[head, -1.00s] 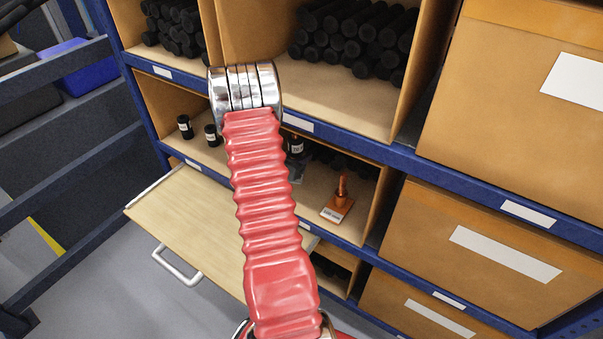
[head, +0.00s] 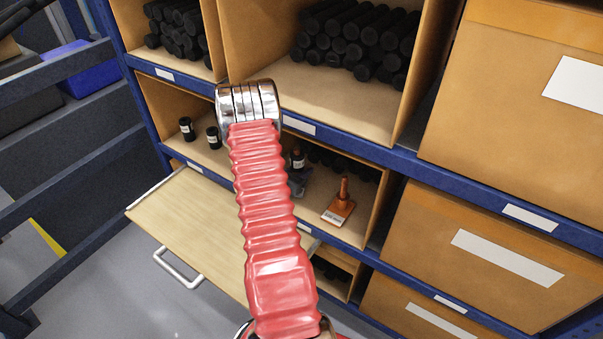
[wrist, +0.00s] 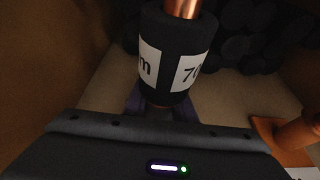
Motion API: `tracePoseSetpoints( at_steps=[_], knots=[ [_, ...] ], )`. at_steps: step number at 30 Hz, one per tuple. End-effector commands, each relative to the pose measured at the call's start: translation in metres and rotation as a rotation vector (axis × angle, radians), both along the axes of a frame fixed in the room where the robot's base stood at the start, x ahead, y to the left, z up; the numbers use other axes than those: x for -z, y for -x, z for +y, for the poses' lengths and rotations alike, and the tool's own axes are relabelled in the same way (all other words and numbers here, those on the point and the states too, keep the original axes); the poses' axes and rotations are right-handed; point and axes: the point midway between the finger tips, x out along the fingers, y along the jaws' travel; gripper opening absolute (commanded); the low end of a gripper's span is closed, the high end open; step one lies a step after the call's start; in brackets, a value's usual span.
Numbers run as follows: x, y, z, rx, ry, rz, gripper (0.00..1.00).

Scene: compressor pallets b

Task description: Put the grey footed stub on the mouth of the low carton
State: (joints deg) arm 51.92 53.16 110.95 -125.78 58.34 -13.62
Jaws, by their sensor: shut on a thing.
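The grey footed stub (wrist: 178,50) fills the upper middle of the wrist view. It shows as a dark grey cylinder with a white printed label and a copper top. In the head view the stub (head: 297,159) shows small beside my red-sleeved arm, inside the low carton's mouth. Its foot is hidden or cannot be told from my fingers. My gripper (wrist: 160,106) is shut on the stub low down; it also shows in the head view (head: 299,184). The low carton (head: 376,218) is open at the front, on the shelf's middle level. I cannot tell whether the stub touches its floor.
An orange footed stub (head: 341,200) stands right of my gripper in the same carton. Dark rolls lie behind. Two small black cylinders (head: 199,133) stand in the left carton. A pulled-out board (head: 190,220) juts below. A blue shelf beam (head: 335,138) runs above the mouth.

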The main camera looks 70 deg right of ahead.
Motion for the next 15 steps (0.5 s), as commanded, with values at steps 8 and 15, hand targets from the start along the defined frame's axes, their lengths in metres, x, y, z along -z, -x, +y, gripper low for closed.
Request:
tracePoseSetpoints(
  at_steps=[8,15],
  knots=[
    [0.0000,-0.0004,-0.0003,0.000,0.001,-0.001,0.00],
    [0.0019,-0.0001,0.0001,0.000,0.000,0.000,0.35]
  ],
)
